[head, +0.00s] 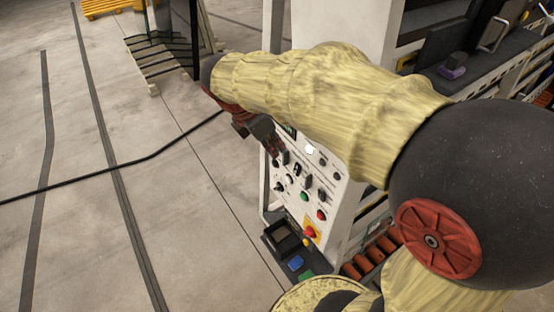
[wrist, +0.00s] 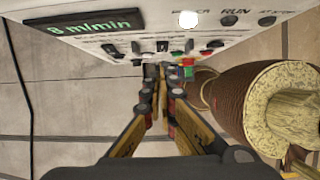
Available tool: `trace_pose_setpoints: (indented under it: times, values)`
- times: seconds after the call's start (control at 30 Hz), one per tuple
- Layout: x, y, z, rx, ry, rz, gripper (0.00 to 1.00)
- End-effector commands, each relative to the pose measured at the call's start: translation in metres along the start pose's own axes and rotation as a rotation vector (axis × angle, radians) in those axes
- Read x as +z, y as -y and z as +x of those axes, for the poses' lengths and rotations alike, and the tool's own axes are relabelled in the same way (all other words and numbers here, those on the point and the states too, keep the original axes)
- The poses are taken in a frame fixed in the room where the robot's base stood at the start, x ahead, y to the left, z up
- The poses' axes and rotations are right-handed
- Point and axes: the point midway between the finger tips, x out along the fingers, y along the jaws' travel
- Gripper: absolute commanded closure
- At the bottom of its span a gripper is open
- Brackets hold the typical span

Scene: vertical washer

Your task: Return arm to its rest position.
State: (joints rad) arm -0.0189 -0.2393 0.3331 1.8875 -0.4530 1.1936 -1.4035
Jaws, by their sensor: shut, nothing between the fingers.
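My arm reaches across the head view from the right to the upper left, in a yellowish sleeve. My gripper (head: 277,151) hangs at its end, just in front of a white control panel (head: 342,188). In the wrist view my gripper (wrist: 160,72) has its fingers together with nothing between them. The fingertips point toward the panel's row of knobs and buttons; I cannot tell whether they touch it. The panel (wrist: 220,42) also fills the top of the wrist view, with a lit display (wrist: 85,27) reading "8 m/min" in green.
The panel carries several knobs, a red stop button (head: 310,232) and a white lit button (head: 309,149). A dark tray (head: 284,238) sits below it. The machine's frame and shelves stand at right. A black cable (head: 110,171) crosses the floor, which is open at left.

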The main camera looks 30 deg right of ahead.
Motion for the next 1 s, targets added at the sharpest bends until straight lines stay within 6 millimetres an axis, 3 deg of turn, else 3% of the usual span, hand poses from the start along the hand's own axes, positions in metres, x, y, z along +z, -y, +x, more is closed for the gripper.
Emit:
trace_pose_setpoints:
  times: [0.2,0.77,0.87,1.0]
  values:
    - [0.005,0.000,-0.014,-0.001,0.000,-0.001,1.00]
    - [0.005,0.000,-0.015,-0.001,0.000,0.002,1.00]
    - [0.005,0.000,-0.015,0.001,0.000,0.048,1.00]
    - [-0.002,-0.005,-0.012,0.018,-0.026,0.243,1.00]
